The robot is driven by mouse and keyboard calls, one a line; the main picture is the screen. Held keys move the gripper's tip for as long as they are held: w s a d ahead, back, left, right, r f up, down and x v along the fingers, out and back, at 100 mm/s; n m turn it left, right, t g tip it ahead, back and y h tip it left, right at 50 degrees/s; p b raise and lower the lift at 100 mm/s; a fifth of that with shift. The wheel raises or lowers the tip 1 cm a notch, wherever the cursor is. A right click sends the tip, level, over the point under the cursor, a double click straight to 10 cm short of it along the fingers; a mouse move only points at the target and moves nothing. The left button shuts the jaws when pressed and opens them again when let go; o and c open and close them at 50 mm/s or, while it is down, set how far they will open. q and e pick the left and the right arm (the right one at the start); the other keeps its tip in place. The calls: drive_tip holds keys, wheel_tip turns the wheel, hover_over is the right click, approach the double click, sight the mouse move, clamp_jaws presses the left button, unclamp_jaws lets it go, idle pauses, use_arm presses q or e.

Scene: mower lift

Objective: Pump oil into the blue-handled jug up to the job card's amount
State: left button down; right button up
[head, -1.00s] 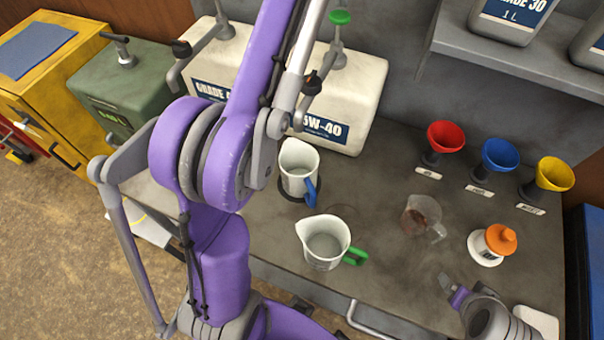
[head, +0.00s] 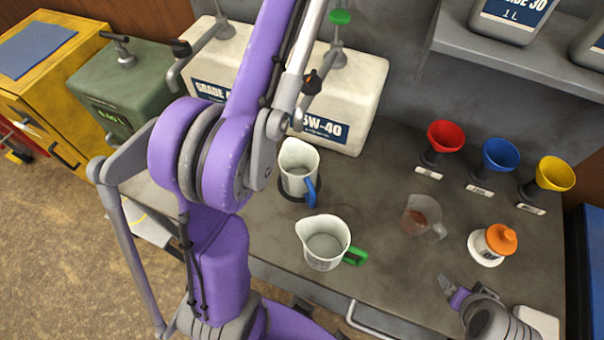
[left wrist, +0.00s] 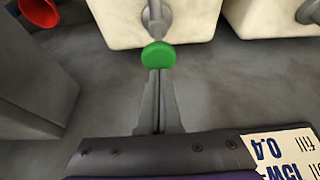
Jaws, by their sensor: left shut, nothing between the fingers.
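The blue-handled jug (head: 297,172) stands upright on a dark round base before the white 15W-40 tank (head: 356,105). Its inside looks pale; I cannot read an oil level. The tank's pump has a green knob (head: 340,17). In the left wrist view, my left gripper (left wrist: 159,76) is shut and empty, its tips at the green knob (left wrist: 159,55); I cannot tell whether they touch. It is out of sight in the head view, past the top edge. The job card (left wrist: 280,155), inverted and partly cut off, reads "15W", "fill", "0.4". My right gripper (head: 455,291) is low at the right, its opening unclear.
A green-handled jug (head: 323,243), a clear cup with brown liquid (head: 422,214) and an orange-topped bottle (head: 494,242) stand on the grey bench (head: 390,275). Red (head: 446,136), blue (head: 501,155) and yellow funnels (head: 554,174) stand below a shelf (head: 500,62).

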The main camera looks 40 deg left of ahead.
sight(339, 16)
use_arm(q)
drive_tip(key=shift+f+b, duration=1.2)
drive_tip(key=shift+f, duration=1.8)
use_arm(e)
drive_tip(key=shift+s+f, duration=0.4)
drive_tip(key=shift+f, duration=0.5)
drive_tip(key=shift+s+f, duration=0.35)
drive_tip(key=shift+f, duration=0.5)
use_arm(q)
drive_tip(key=shift+r, duration=0.15)
use_arm(e)
drive_tip(key=shift+r, duration=0.1)
use_arm(q)
drive_tip(key=shift+r+p, duration=1.2)
drive_tip(key=shift+r, duration=0.45)
drive_tip(key=shift+r+p, duration=0.95)
drive_tip(key=shift+r, duration=0.55)
use_arm(e)
wheel_tip(339, 16, up, 6)
drive_tip(key=w, duration=0.3)
use_arm(q)
drive_tip(key=shift+f, duration=0.1)
drive_tip(key=shift+s, duration=0.1)
use_arm(e)
drive_tip(key=shift+s, duration=0.15)
